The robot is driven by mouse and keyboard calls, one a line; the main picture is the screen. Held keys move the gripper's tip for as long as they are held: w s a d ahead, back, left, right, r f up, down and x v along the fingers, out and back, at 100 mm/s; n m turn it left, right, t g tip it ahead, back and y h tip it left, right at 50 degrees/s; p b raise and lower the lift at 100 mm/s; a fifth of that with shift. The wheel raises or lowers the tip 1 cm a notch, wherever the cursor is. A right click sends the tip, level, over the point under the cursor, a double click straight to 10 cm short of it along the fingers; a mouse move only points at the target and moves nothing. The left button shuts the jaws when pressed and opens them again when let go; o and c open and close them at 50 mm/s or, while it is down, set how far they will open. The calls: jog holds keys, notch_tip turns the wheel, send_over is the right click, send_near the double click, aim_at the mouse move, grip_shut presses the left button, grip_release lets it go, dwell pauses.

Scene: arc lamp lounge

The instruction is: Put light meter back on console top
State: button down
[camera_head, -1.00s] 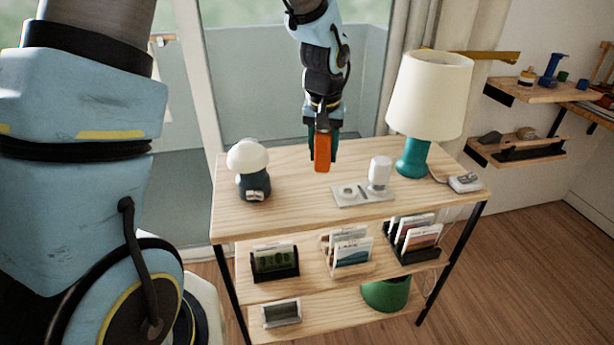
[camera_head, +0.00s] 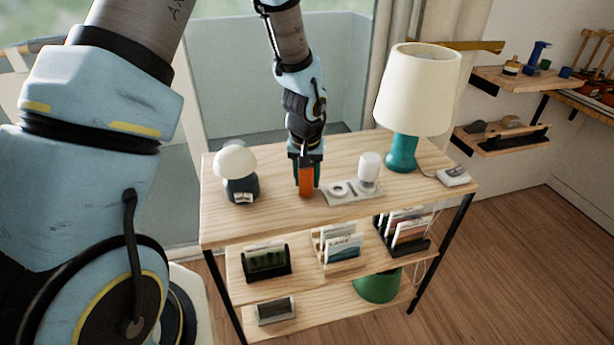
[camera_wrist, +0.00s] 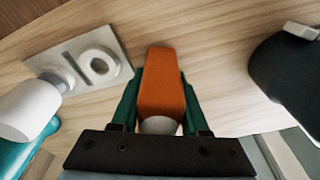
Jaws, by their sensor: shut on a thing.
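The light meter, an orange block with a pale round part (camera_wrist: 160,85), is between the green fingers of my gripper (camera_wrist: 160,110). In the head view the orange light meter (camera_head: 306,182) hangs upright from my gripper (camera_head: 307,170), at or just above the console top (camera_head: 270,215); I cannot tell whether it touches. My gripper is shut on it. It is between the white-domed lamp on the left and the grey tray on the right.
A small white-domed lamp (camera_head: 236,163) stands left. A grey tray (camera_head: 345,200) with a ring and white cylinder (camera_head: 369,168) is close on the right. A big table lamp (camera_head: 415,90) with teal base stands farther right. Card holders fill the shelf below. Bare wood lies in front.

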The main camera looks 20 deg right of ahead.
jog(key=shift+f, duration=0.1)
jog(key=shift+f, duration=0.15)
jog(key=shift+c, duration=2)
grip_release()
jog(key=shift+r, duration=0.65)
jog(key=r, duration=0.3)
jog(key=s+r+b, duration=0.1)
jog(key=r, duration=0.7)
jog(key=shift+s+a, duration=0.3)
jog(key=shift+a, duration=0.1)
